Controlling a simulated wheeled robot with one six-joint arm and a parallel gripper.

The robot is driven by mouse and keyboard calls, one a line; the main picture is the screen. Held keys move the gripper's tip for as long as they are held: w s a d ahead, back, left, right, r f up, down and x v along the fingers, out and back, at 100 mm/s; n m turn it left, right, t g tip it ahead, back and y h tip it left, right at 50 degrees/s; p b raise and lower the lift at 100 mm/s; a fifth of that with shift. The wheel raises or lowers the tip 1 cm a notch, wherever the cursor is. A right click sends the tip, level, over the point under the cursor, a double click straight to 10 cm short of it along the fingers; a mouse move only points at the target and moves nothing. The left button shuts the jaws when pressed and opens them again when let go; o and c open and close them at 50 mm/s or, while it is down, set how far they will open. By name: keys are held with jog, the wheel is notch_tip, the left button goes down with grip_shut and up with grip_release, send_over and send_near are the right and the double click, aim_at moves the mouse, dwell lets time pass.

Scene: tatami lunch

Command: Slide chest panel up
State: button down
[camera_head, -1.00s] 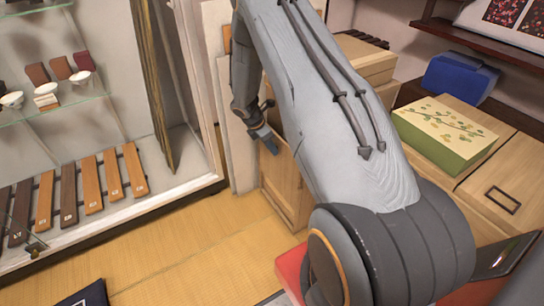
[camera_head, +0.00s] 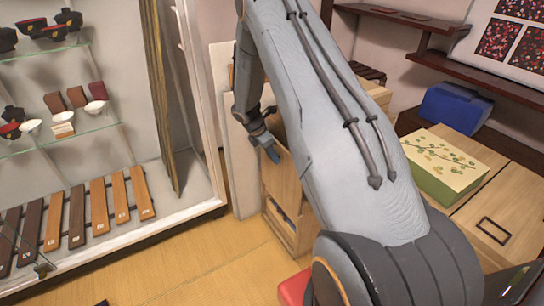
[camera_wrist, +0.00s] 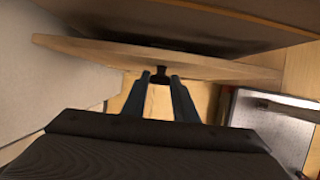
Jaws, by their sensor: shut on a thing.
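The chest panel (camera_head: 281,187) is a light wooden board on the front of a small wooden chest (camera_head: 300,232). It stands raised, and a dark opening with something bluish inside shows below it. My gripper (camera_head: 273,155) is at the panel's upper part, with its blue fingertip against the front. In the wrist view, the panel (camera_wrist: 110,53) shows edge-on as a pale wooden strip. My gripper (camera_wrist: 161,78) is shut on a small dark knob (camera_wrist: 160,72) on the panel. My arm hides the chest's right side and top.
A glass display case (camera_head: 190,208) with bowls and wooden plaques stands at the left. A green patterned box (camera_head: 440,165) and a blue box (camera_head: 455,108) sit on cabinets at the right. A metallic box (camera_wrist: 268,120) shows in the wrist view.

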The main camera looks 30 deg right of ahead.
jog(key=c, duration=1.4)
grip_release()
jog(key=shift+c, duration=0.2)
jog(key=v, duration=0.8)
jog(key=s+a+r+m+y+p, duration=0.1)
jog(key=s+a+r+m+p, duration=0.1)
jog(key=s+a+r+m, duration=0.4)
jog(key=s+a+r+m+y+p, duration=0.2)
jog(key=s+a+r+m, duration=0.4)
jog(key=s, duration=1)
jog(key=s+a+r+m+y+p, duration=0.1)
jog(key=s+a+r+m+p, duration=0.1)
jog(key=s+a+r+m, duration=0.4)
jog(key=s+r, duration=0.3)
jog(key=s, duration=0.2)
jog(key=shift+a+m, duration=0.2)
jog(key=shift+m, duration=0.1)
